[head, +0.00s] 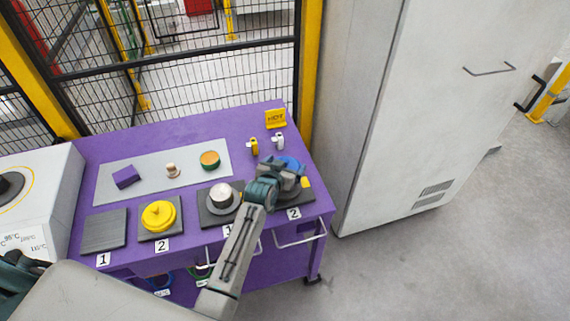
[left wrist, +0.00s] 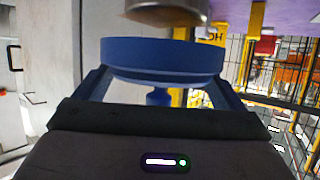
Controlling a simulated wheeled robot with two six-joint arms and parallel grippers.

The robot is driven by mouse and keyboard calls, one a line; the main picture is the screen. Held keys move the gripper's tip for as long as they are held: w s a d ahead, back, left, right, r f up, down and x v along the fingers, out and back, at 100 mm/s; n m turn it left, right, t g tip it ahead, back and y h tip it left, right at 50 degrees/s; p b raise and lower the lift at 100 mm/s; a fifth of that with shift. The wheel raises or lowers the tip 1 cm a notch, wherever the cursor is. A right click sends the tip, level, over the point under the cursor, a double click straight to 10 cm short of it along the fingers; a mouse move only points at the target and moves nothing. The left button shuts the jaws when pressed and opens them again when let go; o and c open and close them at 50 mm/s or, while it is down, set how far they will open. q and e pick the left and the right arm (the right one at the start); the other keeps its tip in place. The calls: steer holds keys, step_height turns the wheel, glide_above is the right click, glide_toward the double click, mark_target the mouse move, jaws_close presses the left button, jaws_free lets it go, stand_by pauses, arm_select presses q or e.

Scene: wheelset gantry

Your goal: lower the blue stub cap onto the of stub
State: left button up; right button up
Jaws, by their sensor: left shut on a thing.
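My left gripper (head: 287,174) is shut on the blue stub cap (head: 291,162) over the dark pad at the right end of the purple table, by a label "2". In the left wrist view the blue cap (left wrist: 160,56) sits between the two fingers, its wide disc facing a round metal end (left wrist: 166,12) at the top edge. A narrow gap shows between cap and metal end. In the head view the gripper hides most of what stands on that pad. My right gripper is not in view.
A silver stub (head: 221,194) stands on the dark pad just left of the gripper. A yellow cap (head: 159,214) sits on another pad. A grey mat (head: 145,180) holds small parts. A yellow "HOT" sign (head: 276,118) stands behind; a tall grey cabinet (head: 370,120) is at right.

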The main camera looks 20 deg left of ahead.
arm_select(q)
steer(key=shift+p, duration=0.5)
stand_by(0.9)
steer(key=shift+f+b, duration=1.25)
steer(key=shift+f, duration=0.85)
steer(key=o, duration=0.7)
steer(key=shift+s+r, duration=0.1)
steer(key=shift+s, duration=0.2)
steer(key=b+v, duration=0.2)
steer(key=v, duration=0.8)
steer(key=shift+b, duration=0.35)
